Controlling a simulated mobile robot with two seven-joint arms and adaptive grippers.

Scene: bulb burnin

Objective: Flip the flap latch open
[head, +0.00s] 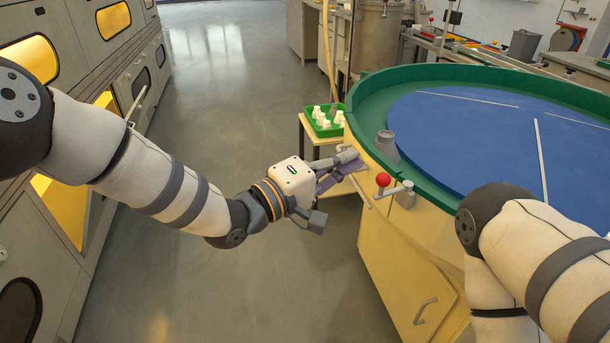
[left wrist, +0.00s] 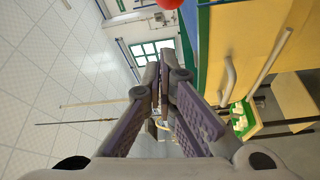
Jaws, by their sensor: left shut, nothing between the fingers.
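A grey lever (head: 398,190) with a red ball knob (head: 383,179) is mounted on the side of the round table; I take it to be the flap latch. The red ball also shows at the top edge of the left wrist view (left wrist: 168,4). My left gripper (head: 352,160) is shut and empty, at the table's side to the left of the red ball and apart from it. In the left wrist view its fingers (left wrist: 159,72) meet at the tips. My right gripper is not in view.
The round table has a blue top (head: 460,130) and green rim (head: 365,100). A grey cup-like part (head: 387,146) stands by the rim. A green tray (head: 316,124) with several white pieces sits on a side stand beyond my left gripper. The floor at left is clear.

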